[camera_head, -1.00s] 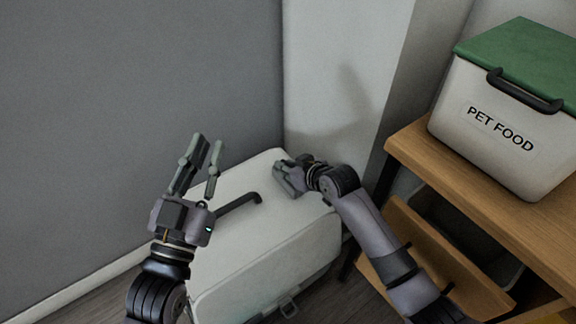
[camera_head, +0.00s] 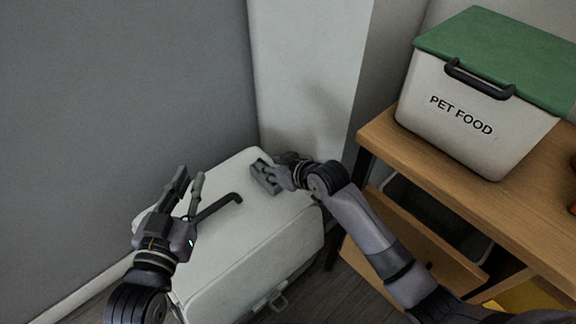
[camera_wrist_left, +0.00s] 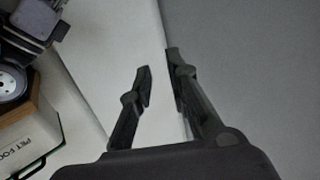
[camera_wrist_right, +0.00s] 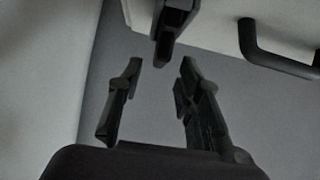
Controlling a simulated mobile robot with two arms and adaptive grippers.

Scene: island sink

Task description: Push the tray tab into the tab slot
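A white case (camera_head: 262,232) stands on the floor against the walls, with a black bent handle (camera_head: 218,206) on its top. A latch-like loop (camera_head: 272,302) shows low on its front. I cannot identify the tray tab or the tab slot. My left gripper (camera_head: 187,184) is above the case's left part, beside the handle, its fingers apart and empty; they also show in the left wrist view (camera_wrist_left: 159,62). My right gripper (camera_head: 262,176) is at the case's far right top; I cannot tell if it touches. The right wrist view shows its fingers (camera_wrist_right: 160,66) apart and empty.
A wooden table (camera_head: 480,190) stands at the right, bearing a white PET FOOD container (camera_head: 450,125) with a green lid. A wooden panel (camera_head: 425,238) and a dark bin (camera_head: 405,200) are below it. Grey walls (camera_head: 110,90) close off the left and back.

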